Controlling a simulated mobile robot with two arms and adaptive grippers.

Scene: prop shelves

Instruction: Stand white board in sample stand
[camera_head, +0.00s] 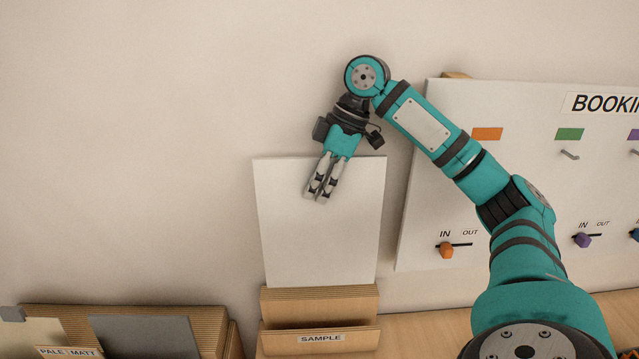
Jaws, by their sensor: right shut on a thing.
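The white board (320,235) is upright in the camera_head view, against or just in front of the wall. Its lower edge is at the wooden sample stand (320,307), which carries a "SAMPLE" label. The board's bottom is hidden behind the stand's wooden front, so I cannot tell how deep it sits. My right gripper (318,194) reaches down over the board's top edge, with its fingers across the upper face, and is shut on the board. My left gripper is not in view.
A booking board (420,200) with hooks and coloured sliders stands to the right, behind my right arm. At lower left, a wooden rack (205,322) labelled "PALE MATT" holds a grey panel (145,337) and a cream panel (30,333). The wall above is bare.

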